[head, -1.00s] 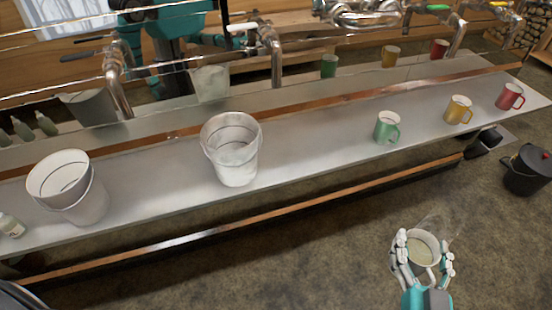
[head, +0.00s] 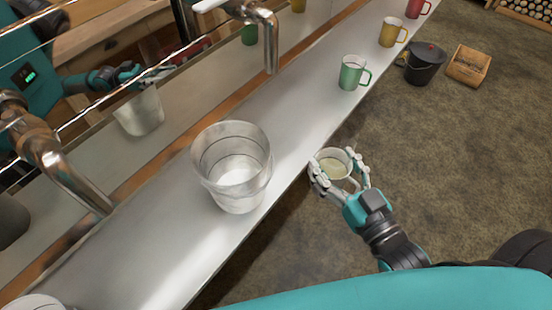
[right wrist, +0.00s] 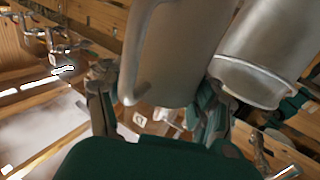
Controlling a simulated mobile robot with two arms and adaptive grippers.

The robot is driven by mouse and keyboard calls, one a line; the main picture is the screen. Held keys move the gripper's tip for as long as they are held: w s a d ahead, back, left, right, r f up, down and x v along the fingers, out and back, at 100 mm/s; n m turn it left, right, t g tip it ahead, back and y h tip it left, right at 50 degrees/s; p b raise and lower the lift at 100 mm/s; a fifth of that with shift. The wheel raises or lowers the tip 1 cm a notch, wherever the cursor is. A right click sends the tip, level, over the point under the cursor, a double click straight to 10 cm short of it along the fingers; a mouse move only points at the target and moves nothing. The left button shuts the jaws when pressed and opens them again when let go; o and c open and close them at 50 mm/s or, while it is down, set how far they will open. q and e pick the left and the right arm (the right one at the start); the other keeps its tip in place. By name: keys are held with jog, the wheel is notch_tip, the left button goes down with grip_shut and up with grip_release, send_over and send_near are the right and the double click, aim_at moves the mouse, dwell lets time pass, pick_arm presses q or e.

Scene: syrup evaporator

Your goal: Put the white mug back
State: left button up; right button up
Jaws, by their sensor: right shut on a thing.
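The white mug (head: 333,160) is in my right gripper (head: 340,178) in the head view. The gripper's fingers are closed around it. My left gripper is not directly in view.
A white bucket (head: 238,190) stands on the shelf left of the mug. A green mug (head: 352,73), a yellow mug (head: 392,32) and a red mug (head: 418,8) stand farther along. A tap (head: 262,35) overhangs the shelf. Bare shelf lies between bucket and green mug.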

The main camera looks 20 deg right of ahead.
jog(key=shift+a+f+n+y+b, duration=0.25)
jog(key=shift+f+n+y+b, duration=0.1)
jog(key=shift+f+y, duration=0.1)
jog(key=shift+a+y, duration=0.1)
jog(key=shift+y, duration=0.15)
jog(key=shift+w, duration=0.4)
pick_arm(q)
jog(key=shift+d+r+p, duration=0.1)
jog(key=shift+d+p, duration=0.4)
jog(key=shift+p, duration=0.35)
pick_arm(e)
jog(key=shift+w+a+f, duration=0.8)
jog(key=shift+w, duration=1.55)
jog(key=shift+w+a+f, duration=0.8)
jog(key=shift+w+f, duration=0.05)
jog(key=shift+w, duration=1.5)
jog(key=shift+w+a+f, duration=0.8)
jog(key=shift+w, duration=1.55)
pick_arm(q)
jog(key=shift+d, duration=0.1)
pick_arm(e)
jog(key=o, duration=1.7)
jog(key=shift+f, duration=0.2)
